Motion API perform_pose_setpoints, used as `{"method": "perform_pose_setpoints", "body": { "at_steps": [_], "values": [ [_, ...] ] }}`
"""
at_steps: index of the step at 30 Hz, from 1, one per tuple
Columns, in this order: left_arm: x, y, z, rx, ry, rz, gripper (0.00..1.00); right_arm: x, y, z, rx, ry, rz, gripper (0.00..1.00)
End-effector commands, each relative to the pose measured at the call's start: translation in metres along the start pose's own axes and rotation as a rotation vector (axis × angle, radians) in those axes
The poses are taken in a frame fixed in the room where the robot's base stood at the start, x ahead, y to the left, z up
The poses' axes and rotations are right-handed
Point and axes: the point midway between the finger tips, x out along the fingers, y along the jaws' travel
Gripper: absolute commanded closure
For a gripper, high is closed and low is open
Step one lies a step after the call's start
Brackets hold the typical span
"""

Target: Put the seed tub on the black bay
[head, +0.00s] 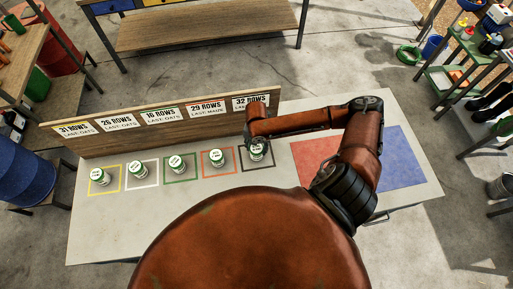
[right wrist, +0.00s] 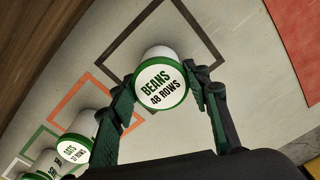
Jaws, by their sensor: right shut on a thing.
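My right gripper (head: 255,142) is shut on a white seed tub (right wrist: 160,84) with a green-rimmed lid reading "BEANS 48 ROWS". In the right wrist view its fingers (right wrist: 163,78) press the tub from both sides. The tub (head: 258,155) is upright over the black bay (head: 257,168), a black square outline at the right end of the row. The bay's outline (right wrist: 112,45) shows around the tub in the right wrist view. I cannot tell whether the tub's base touches the table. My left gripper is not in view.
Several similar tubs stand in the yellow (head: 99,177), white (head: 137,169), green (head: 177,164) and orange (head: 217,158) bays. A wooden board (head: 170,140) with row signs stands close behind. A red patch (head: 312,160) and a blue patch (head: 402,160) lie right.

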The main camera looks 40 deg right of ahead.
Motion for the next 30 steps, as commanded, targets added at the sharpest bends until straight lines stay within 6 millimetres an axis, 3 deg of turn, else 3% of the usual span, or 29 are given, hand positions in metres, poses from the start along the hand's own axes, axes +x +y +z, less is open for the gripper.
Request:
{"method": "perform_pose_setpoints", "body": {
  "at_steps": [13,14,15,21,30],
  "values": [
    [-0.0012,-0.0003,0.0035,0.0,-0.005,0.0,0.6,0.008,0.0006,0.0002,0.0,-0.001,0.001,0.84],
    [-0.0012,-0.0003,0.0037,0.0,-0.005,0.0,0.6,0.0078,0.0004,0.0003,0.0,-0.001,0.001,0.54],
    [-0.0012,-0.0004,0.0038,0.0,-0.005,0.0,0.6,0.0077,0.0004,0.0002,0.0,-0.001,0.001,0.52],
    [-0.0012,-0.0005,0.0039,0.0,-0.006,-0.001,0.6,0.0076,0.0004,0.0001,0.0,-0.001,0.001,0.39],
    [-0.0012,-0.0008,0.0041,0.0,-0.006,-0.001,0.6,0.0052,0.0005,0.0003,0.0,-0.001,0.001,0.39]
  ]
}}
